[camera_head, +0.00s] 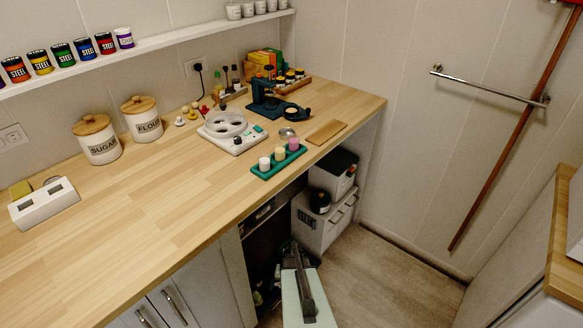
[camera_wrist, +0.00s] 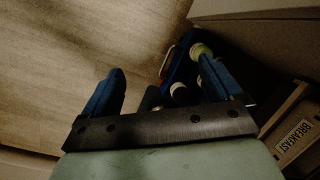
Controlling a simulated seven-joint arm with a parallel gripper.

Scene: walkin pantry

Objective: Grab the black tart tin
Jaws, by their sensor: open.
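I cannot pick out a black tart tin for certain in either view. A round black container (camera_head: 320,201) stands on the white drawer unit under the counter in the head view; I cannot tell whether it is the tin. My gripper (camera_wrist: 160,66) shows two blue fingers spread apart in the wrist view, pointing down at the floor area, with nothing held between them. Beyond the fingers are a dark cylinder (camera_wrist: 151,98) and several white-capped items, partly hidden by the right finger. In the head view my gripper (camera_head: 290,246) is low, by the dark opening under the counter.
The wooden counter (camera_head: 120,220) overhangs the opening. The white drawer unit (camera_head: 325,222) stands right of my gripper. A box marked BREAKFAST (camera_wrist: 297,133) lies at the right of the wrist view. Floor (camera_head: 375,280) to the right is clear.

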